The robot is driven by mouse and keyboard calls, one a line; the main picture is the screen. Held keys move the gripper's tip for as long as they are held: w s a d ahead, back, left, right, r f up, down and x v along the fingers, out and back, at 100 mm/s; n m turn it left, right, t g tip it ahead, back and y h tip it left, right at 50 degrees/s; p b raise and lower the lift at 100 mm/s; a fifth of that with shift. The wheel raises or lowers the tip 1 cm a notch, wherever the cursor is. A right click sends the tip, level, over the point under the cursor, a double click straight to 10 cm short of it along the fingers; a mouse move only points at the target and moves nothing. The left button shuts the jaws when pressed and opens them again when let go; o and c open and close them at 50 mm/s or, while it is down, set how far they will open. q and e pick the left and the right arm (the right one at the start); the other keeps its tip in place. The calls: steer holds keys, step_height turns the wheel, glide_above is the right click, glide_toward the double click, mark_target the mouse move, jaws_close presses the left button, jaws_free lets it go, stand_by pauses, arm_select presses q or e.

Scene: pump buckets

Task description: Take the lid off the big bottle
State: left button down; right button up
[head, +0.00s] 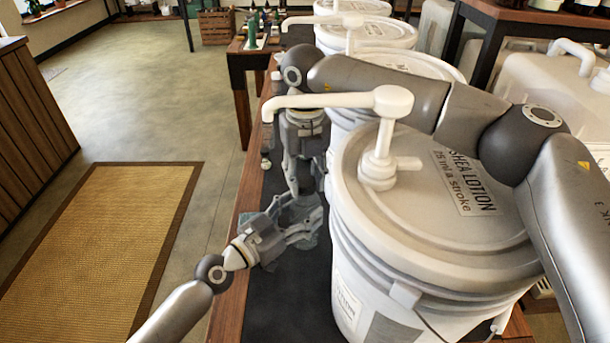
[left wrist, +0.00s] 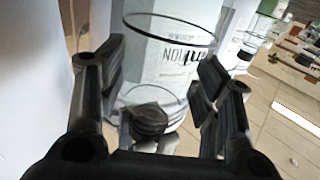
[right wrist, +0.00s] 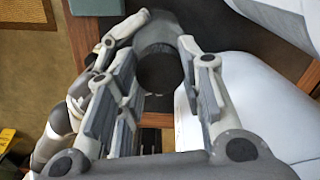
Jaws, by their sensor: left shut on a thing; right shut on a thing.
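The big bottle (left wrist: 165,65) is clear, with dark lettering on its side; it shows upside down in the left wrist view. A dark ribbed lid (left wrist: 150,120) is at its neck end. My left gripper (head: 303,225) is shut on the bottle from the side, low over the dark counter top. My right gripper (head: 302,188) comes down from above and is shut on the lid, a dark disc (right wrist: 157,73) between its fingers in the right wrist view. In the head view the grippers hide most of the bottle and lid. I cannot tell whether lid and neck still touch.
A large white lotion bucket (head: 440,190) with a pump (head: 385,130) stands close to the right of my grippers. More pump buckets (head: 365,35) line up behind it. The dark counter top (head: 285,300) is narrow. A woven mat (head: 95,250) lies on the open floor at left.

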steer(key=o, duration=1.1)
steer(key=shift+r, duration=0.15)
step_height(320, 180, up, 4)
steer(key=shift+r, duration=0.15)
steer(key=r+m, duration=0.1)
steer(key=m, duration=0.2)
steer(key=shift+a+r+m, duration=0.1)
steer(key=shift+r+m, duration=0.2)
steer(key=shift+r, duration=0.05)
steer(key=m, duration=0.1)
steer(key=r+m, duration=0.1)
steer(key=m, duration=0.2)
steer(key=shift+r, duration=0.3)
steer(key=shift+m, duration=0.3)
steer(key=shift+f, duration=3.95)
